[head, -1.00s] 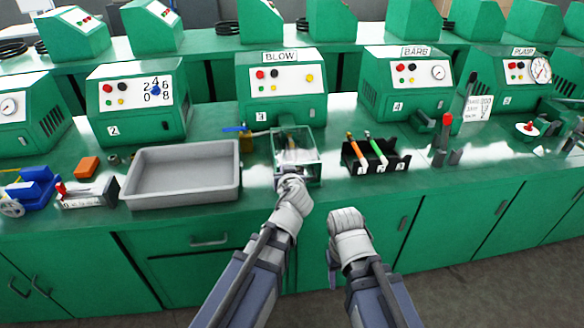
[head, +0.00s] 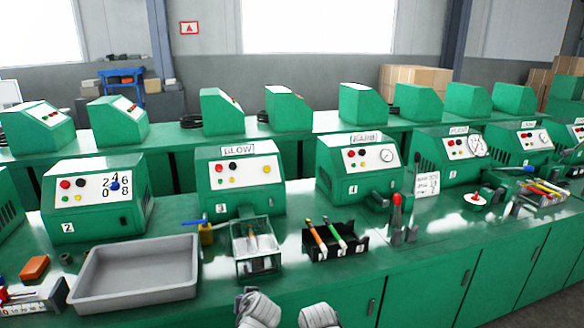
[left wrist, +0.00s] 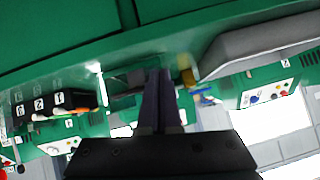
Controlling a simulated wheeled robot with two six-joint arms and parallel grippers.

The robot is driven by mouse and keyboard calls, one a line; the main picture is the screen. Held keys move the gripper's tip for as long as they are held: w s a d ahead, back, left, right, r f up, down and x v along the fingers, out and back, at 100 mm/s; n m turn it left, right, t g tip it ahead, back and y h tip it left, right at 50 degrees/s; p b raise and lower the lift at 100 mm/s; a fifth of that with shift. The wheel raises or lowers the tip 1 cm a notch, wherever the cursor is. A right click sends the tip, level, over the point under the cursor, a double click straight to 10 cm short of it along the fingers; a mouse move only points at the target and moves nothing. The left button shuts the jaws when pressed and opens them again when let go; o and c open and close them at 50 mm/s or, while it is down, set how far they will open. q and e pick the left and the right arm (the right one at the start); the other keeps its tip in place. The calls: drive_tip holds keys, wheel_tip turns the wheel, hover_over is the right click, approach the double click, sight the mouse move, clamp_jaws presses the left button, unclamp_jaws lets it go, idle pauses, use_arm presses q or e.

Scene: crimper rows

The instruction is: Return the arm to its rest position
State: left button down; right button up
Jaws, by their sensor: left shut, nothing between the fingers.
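My left gripper shows in the left wrist view (left wrist: 158,76) with its two dark fingers together and nothing between them. In the head view only the pale wrist of my left arm shows at the bottom edge, in front of the bench, with a small dark part of the gripper (head: 245,294) beside it. My right arm's pale wrist shows just to its right at the bottom edge, and its fingers are hidden. Both are below and in front of a clear box (head: 256,246) on the bench, apart from it as far as I can see.
A grey tray (head: 137,300) stands on the green bench, left of the clear box. A black numbered holder (head: 345,252) with an orange pen (head: 316,236) and a green pen (head: 336,230) stands to the right. Green machines line the back, including BLOW (head: 239,205).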

use_arm(q)
drive_tip(key=s+d+m+g+h+p, duration=0.1)
drive_tip(key=s+d+m+g+p, duration=0.1)
drive_tip(key=s, duration=0.7)
drive_tip(key=s+d+f+m+g+h+p, duration=0.1)
drive_tip(key=s+d+m+g+h+p, duration=0.1)
drive_tip(key=s+d+g, duration=0.4)
drive_tip(key=s+m+g+p, duration=0.1)
drive_tip(key=s+m, duration=0.1)
drive_tip(key=shift+s+d+f, duration=0.25)
drive_tip(key=shift+s+d, duration=0.1)
use_arm(e)
wheel_tip(320, 180, up, 7)
drive_tip(key=shift+f, duration=0.15)
